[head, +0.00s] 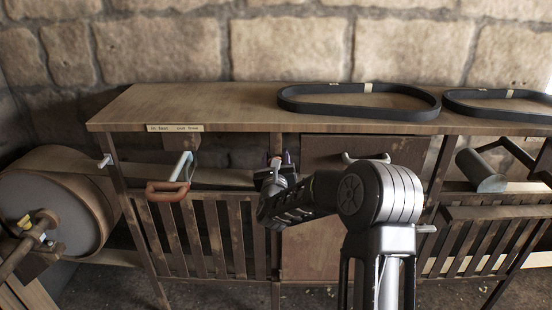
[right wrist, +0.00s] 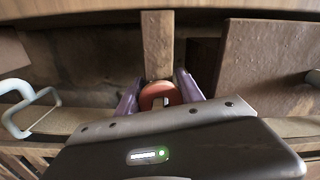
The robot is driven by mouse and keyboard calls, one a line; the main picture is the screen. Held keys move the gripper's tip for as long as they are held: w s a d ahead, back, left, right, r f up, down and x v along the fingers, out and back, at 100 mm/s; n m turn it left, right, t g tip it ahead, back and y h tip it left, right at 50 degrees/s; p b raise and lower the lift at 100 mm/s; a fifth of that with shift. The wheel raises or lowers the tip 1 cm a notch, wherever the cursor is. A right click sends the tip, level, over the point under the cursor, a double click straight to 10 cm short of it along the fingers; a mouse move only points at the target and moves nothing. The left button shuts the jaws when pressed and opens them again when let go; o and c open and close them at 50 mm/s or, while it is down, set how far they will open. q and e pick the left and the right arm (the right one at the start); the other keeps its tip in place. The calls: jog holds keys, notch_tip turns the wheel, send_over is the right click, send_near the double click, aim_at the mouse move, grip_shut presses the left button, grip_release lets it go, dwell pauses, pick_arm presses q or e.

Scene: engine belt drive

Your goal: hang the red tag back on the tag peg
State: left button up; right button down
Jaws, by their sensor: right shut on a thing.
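The red tag (right wrist: 160,95) is a round red-orange piece between the purple fingers of my right gripper (right wrist: 158,92). A small bit of the tag (head: 275,162) also shows at the fingertips in the head view. My right gripper (head: 279,160) is shut on it, in front of the bench's middle post, which stands straight beyond the tag in the right wrist view (right wrist: 157,45). Contact between tag and post cannot be told. A short pale peg (head: 105,160) sticks out near the top of the left post; I cannot tell whether it is the tag peg. My left gripper is not in view.
Black belts (head: 360,112) lie on the wooden bench top (head: 220,100). A large drum (head: 55,205) stands at the left.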

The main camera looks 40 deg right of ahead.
jog(key=c, duration=0.7)
grip_release()
jog(key=shift+o, duration=0.2)
jog(key=b+v, duration=0.1)
jog(key=v, duration=0.7)
jog(key=shift+b, duration=0.35)
jog(key=shift+w+f, duration=0.1)
